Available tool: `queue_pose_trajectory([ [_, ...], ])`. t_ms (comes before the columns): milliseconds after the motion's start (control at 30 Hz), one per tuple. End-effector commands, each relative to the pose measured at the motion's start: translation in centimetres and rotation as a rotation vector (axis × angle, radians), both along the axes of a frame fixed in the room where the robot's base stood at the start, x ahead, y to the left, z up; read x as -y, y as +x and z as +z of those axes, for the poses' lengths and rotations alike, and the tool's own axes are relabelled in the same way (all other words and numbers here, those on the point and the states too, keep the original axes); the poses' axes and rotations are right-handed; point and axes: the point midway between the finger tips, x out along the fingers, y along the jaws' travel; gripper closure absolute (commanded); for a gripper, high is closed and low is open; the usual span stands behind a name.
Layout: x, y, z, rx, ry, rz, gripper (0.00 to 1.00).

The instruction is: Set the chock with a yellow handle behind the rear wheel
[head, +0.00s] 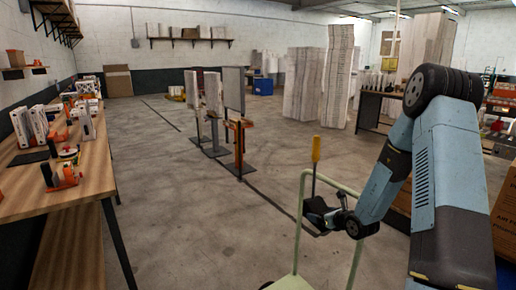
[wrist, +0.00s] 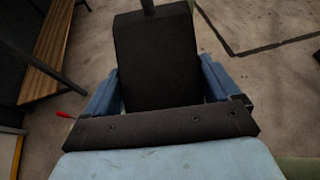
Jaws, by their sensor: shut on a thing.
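My gripper (wrist: 160,85) is shut on a dark, block-shaped chock (wrist: 155,55), one blue finger on each side of it. A thin dark post rises from the chock at the top edge of the wrist view. In the head view the yellow handle (head: 316,149) stands upright above the dark chock (head: 316,206), beside the pale green cart frame (head: 325,183). The chock is held up off the floor, as far as I can see. I cannot make out the rear wheel; the cart's lower part is mostly cut off by the bottom edge.
A wooden workbench (head: 60,190) with several boxes and orange tools runs along the left. Metal stands (head: 240,150) holding panels are mid-floor. Tall pale stacks (head: 335,80) and a dark table (head: 372,105) stand behind. Brown boxes (head: 503,205) are at right. The middle floor is open.

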Motion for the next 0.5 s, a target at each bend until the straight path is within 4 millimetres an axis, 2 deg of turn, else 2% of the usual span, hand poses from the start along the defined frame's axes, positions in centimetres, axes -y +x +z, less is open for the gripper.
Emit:
queue_pose_trajectory([
  [33,-0.1,0.3,1.3,0.008,-0.004,-0.009,0.83],
  [200,-0.2,0.9,4.7,0.012,-0.001,-0.057,0.83],
  [500,-0.3,1.4,8.8,0.023,0.018,-0.115,0.83],
])
